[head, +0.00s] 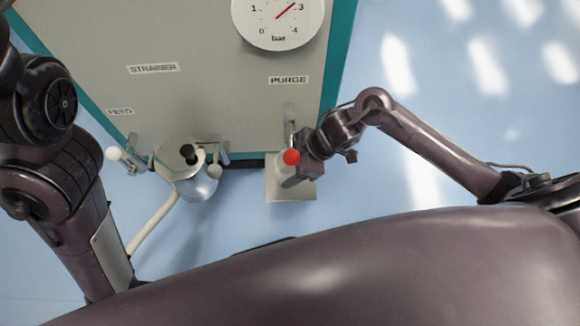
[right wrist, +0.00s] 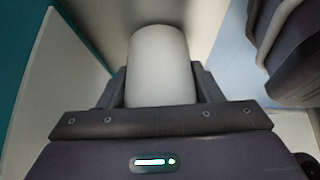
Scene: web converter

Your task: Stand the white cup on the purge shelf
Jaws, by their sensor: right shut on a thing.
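The white cup (head: 284,173) is at the purge shelf (head: 302,191), a small pale plate below the PURGE label in the head view. A red knob (head: 291,157) covers part of the cup from above. My right gripper (head: 297,171) comes in from the right and is shut on the cup. In the right wrist view the cup (right wrist: 161,65) stands between both fingers. I cannot tell whether its base touches the shelf. My left arm shows at the left of the head view, but its gripper does not.
The grey panel (head: 220,85) carries a round gauge (head: 278,20) above the shelf. Left of the shelf is a strainer with a glass bowl (head: 198,187) and small valve handles. A white-knobbed lever (head: 114,154) sticks out near the FEED label. The blue floor right of my right arm is clear.

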